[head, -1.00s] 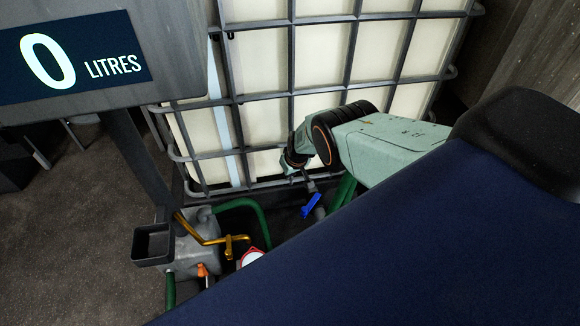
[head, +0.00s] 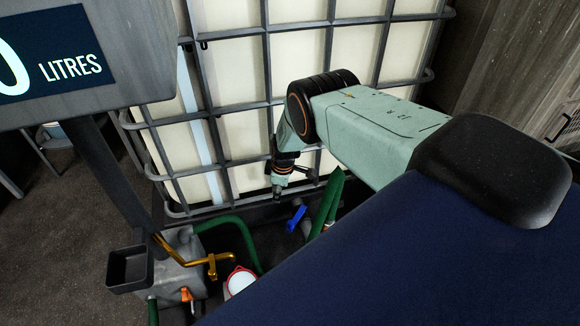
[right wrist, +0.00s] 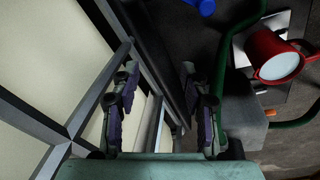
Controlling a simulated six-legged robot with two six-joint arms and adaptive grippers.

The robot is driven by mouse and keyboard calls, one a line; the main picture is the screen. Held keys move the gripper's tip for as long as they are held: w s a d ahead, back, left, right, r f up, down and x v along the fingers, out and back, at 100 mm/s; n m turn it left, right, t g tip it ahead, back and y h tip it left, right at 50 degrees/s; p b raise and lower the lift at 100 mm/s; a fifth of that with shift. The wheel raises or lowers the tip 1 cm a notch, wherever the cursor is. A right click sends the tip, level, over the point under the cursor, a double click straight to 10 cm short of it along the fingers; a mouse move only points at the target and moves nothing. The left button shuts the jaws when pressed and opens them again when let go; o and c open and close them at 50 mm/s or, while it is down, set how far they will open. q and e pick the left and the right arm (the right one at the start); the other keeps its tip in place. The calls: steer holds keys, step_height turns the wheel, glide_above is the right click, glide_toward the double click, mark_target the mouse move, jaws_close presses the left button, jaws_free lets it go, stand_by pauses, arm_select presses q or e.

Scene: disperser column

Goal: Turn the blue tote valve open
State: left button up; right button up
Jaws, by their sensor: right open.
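The blue valve handle (head: 297,217) sits low in front of the caged tote (head: 305,60), on a pipe fitting beside green hoses. In the right wrist view the blue part (right wrist: 205,6) is cut off at the top edge. My right gripper (head: 277,194) points down by the cage's lower bars, a little up and left of the blue handle in the head view, apart from it. In the right wrist view its two fingers (right wrist: 160,85) are spread with nothing between them. My left gripper is in neither view.
A grey pump-like unit (head: 180,275) with a yellow lever (head: 212,262) and a black cup (head: 130,268) stands lower left. A red-rimmed white round part (head: 240,281) is near it. Green hoses (head: 325,207) run close to the handle. A litres display (head: 45,60) hangs upper left.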

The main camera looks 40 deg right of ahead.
mark_target(290, 222)
steer(key=s+n, duration=0.2)
steer(key=n, duration=0.1)
steer(key=s+f+n+g, duration=0.1)
steer(key=s+n, duration=0.1)
steer(key=n, duration=0.1)
steer(key=s+f+n+g, duration=0.1)
steer(key=s+n, duration=0.1)
steer(key=n, duration=0.1)
steer(key=shift+a, duration=0.2)
steer(key=shift+s+n, duration=0.2)
steer(key=shift+n, duration=0.6)
steer(key=shift+s+f+n, duration=0.1)
steer(key=shift+n, duration=0.8)
steer(key=shift+f+b, duration=2.35)
steer(key=shift+f, duration=1.5)
jaws_close()
